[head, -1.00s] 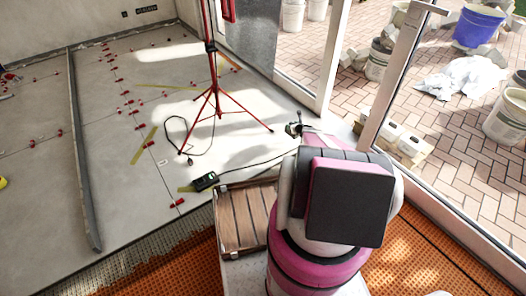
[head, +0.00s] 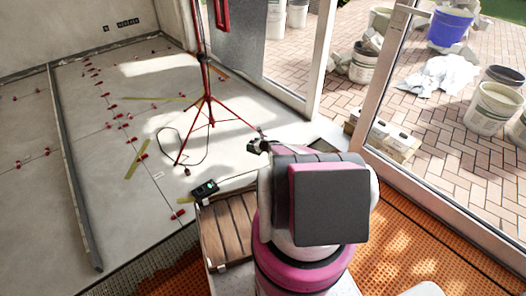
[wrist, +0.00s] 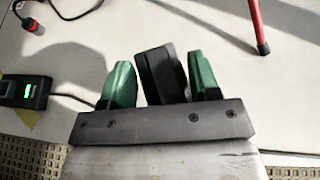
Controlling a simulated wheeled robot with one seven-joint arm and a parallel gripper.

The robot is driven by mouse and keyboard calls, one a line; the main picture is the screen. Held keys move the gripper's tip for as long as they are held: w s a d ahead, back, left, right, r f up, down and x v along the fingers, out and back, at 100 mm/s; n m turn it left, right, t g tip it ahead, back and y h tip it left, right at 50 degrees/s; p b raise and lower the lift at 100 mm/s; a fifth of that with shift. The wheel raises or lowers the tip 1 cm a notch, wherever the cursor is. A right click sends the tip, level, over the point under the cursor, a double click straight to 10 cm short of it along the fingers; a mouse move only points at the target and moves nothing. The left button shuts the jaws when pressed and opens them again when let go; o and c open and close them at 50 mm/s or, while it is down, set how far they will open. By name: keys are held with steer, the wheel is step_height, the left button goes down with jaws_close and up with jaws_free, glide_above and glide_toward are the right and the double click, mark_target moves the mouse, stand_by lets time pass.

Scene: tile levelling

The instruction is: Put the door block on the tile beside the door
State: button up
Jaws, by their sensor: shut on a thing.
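My gripper (wrist: 160,84) has two green fingers shut on a dark block (wrist: 158,70), which stands between them, slightly tilted in the wrist view. In the head view my gripper (head: 260,146) is small and partly hidden behind my arm, above the pale tiles, left of the glass door. The door's white frame (head: 388,75) stands on the right. The pale tile (head: 285,135) beside the door lies just beyond my gripper, sunlit. I cannot tell the exact height of the block above the floor.
A red tripod (head: 207,98) stands left of my gripper, a cable around its feet. A black device with a green light (head: 205,188) lies near a slatted wooden crate (head: 228,228). Orange matting (head: 405,250) covers the floor at right. Red clips dot the tile joints.

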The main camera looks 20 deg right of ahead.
steer(key=shift+w+d+f, duration=0.7)
steer(key=shift+d+f, duration=0.7)
steer(key=shift+f, duration=0.2)
steer(key=shift+w+d+f, duration=0.65)
steer(key=shift+d+f, duration=0.8)
steer(key=shift+f, duration=0.15)
steer(key=shift+w+d+f, duration=0.7)
steer(key=shift+d+f, duration=0.7)
steer(key=shift+f, duration=0.2)
steer(key=o, duration=1.5)
steer(key=shift+f, duration=0.15)
